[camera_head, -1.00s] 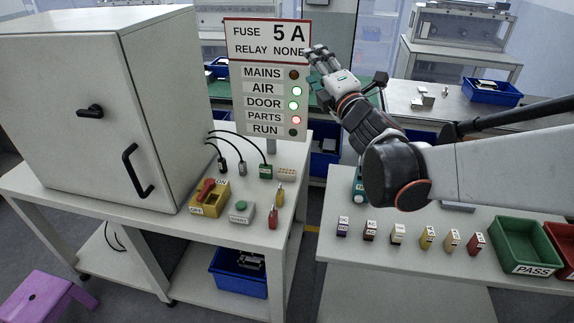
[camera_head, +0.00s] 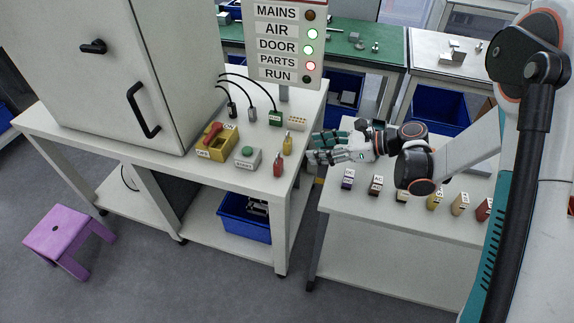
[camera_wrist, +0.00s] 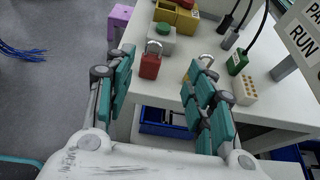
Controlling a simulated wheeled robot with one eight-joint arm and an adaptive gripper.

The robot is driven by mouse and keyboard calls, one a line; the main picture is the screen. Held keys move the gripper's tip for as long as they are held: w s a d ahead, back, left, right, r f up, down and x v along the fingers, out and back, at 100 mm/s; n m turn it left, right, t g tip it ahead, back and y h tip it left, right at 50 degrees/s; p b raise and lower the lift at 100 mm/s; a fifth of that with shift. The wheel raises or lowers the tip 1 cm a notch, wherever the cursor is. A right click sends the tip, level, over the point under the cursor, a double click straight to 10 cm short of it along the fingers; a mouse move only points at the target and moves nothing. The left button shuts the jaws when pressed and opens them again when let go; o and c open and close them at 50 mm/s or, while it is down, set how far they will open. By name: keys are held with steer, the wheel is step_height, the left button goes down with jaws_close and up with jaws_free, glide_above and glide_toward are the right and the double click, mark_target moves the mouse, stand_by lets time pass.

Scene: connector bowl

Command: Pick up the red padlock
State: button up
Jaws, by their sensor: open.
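The red padlock (camera_head: 278,168) stands on the left white table near its front right edge, next to a yellow padlock (camera_head: 287,144). In the wrist view the red padlock (camera_wrist: 151,62) shows its metal shackle on top, between my fingers but nearer the left one, and farther off than the fingertips. My gripper (camera_head: 316,148) is open and empty, to the right of the padlock in the head view. Its teal-padded fingers (camera_wrist: 162,82) are spread wide in the wrist view. The yellow padlock is partly hidden behind my right finger there.
Beside the padlocks are a grey box with a green button (camera_head: 247,157), a yellow switch box with a red handle (camera_head: 217,141) and a pale block with holes (camera_head: 296,123). Cables run to plugs behind. The sign panel (camera_head: 284,45) stands above. Several labelled fuses stand on the right table.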

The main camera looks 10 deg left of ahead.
mark_target(279, 153)
steer(key=b+x, duration=0.1)
steer(key=x, duration=0.3)
steer(key=b+x, duration=0.2)
steer(key=x, duration=0.2)
steer(key=s+b+x, duration=0.1)
steer(key=x, duration=0.4)
steer(key=shift+w+a, duration=0.1)
steer(key=shift+a, duration=0.2)
jaws_close()
